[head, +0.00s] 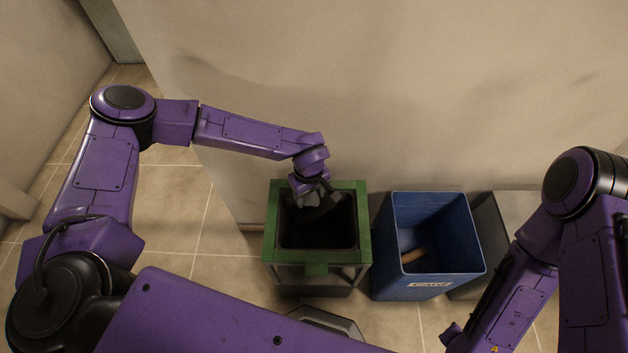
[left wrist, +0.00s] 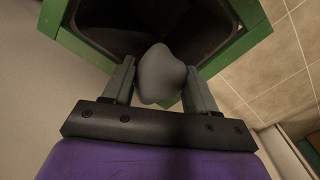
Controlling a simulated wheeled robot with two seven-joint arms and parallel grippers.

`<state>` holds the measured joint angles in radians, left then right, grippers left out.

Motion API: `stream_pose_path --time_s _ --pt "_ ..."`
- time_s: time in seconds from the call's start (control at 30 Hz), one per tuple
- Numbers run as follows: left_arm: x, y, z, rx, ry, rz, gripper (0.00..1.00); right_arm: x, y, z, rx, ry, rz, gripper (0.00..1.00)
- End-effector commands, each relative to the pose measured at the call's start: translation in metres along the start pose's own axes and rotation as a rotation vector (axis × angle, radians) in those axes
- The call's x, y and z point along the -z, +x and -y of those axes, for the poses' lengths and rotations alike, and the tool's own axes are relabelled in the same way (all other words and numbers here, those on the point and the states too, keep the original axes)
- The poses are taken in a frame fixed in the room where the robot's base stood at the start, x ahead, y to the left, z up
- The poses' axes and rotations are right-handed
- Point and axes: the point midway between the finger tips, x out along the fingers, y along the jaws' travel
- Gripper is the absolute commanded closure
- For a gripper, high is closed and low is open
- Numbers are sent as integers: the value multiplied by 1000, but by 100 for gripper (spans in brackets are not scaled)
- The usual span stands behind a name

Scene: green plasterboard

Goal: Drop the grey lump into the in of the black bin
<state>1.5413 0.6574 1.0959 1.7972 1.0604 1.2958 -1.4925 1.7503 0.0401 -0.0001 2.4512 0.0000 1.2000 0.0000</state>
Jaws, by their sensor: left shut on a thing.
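The grey lump (left wrist: 160,75) is a smooth, rounded piece held between the two fingers of my left gripper (head: 322,197) in the left wrist view. The gripper is shut on it. In the head view the gripper is over the back part of the opening of a bin with a green rim (head: 273,222) and a dark inside. The wrist view shows this green rim (left wrist: 88,52) beyond the lump. A dark grey-black box (head: 490,238) at the right, partly hidden by the blue bin and my right arm, is the darkest-walled bin. My right gripper is not in view.
A blue bin (head: 428,285) with a white label stands right of the green-rimmed one and holds a brownish object (head: 412,256). A plain wall (head: 380,90) rises close behind the bins. Tiled floor (head: 180,225) is clear at the left.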

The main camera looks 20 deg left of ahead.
Motion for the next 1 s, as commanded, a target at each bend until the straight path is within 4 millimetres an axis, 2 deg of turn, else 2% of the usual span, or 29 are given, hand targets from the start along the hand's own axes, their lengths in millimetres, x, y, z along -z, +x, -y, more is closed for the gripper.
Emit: stream_pose_path --time_s 0.03,0.17,0.6,0.87,0.9,1.0 --pt "-4 -5 -2 2 -58 5 77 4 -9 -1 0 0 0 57" --pt "-6 3 -6 0 -127 5 77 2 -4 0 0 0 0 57" --pt "-7 58 -8 -1 -120 4 77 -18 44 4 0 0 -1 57" --pt "-6 58 -8 -1 -119 4 77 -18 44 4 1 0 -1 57" --pt "-6 58 -8 -1 -119 4 39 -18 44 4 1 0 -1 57" --pt "-6 58 -7 -1 -119 4 13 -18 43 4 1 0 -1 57"
